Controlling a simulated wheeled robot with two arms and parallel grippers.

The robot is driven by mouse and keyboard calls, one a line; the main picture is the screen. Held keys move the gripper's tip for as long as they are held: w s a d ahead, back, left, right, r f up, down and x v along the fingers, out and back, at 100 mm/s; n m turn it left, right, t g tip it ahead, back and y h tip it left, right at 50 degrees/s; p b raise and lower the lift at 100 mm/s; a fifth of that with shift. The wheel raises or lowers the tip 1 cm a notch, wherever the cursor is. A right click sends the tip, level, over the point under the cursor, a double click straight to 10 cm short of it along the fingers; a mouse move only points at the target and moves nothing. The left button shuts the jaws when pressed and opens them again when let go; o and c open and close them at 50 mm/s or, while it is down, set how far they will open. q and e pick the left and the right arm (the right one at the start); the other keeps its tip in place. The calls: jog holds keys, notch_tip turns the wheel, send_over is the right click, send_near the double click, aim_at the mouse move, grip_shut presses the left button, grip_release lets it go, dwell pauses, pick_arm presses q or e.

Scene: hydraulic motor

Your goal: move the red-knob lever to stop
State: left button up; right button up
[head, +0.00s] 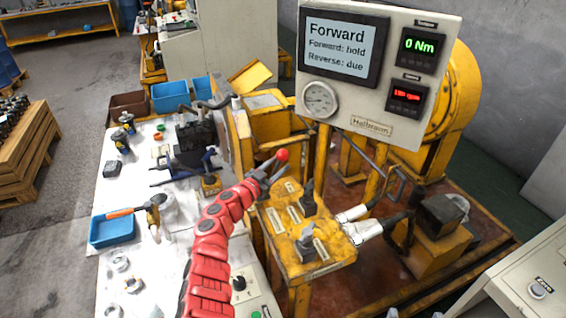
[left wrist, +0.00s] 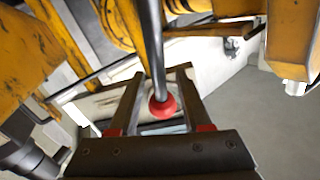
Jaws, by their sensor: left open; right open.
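The red-knob lever (head: 282,155) stands at the far end of the yellow valve stand, its knob up and to the right of my left gripper (head: 266,170). In the left wrist view the lever's red knob (left wrist: 163,105) and metal rod lie between the two fingers of my left gripper (left wrist: 160,74). The fingers are open, with visible gaps on both sides of the knob. The lever's base and its stop label cannot be made out. My right gripper is not in view.
A display (head: 341,50) reads "Forward", "Forward: hold", "Reverse: due"; a green readout (head: 420,46) shows 0 Nm. Two grey-black levers (head: 307,240) stand on the yellow valve stand (head: 325,262). A white bench (head: 140,255) with tools lies left of my arm.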

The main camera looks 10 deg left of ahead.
pick_arm(q)
jog(key=x, duration=0.3)
jog(key=shift+b, duration=0.4)
grip_shut()
dwell(1.2)
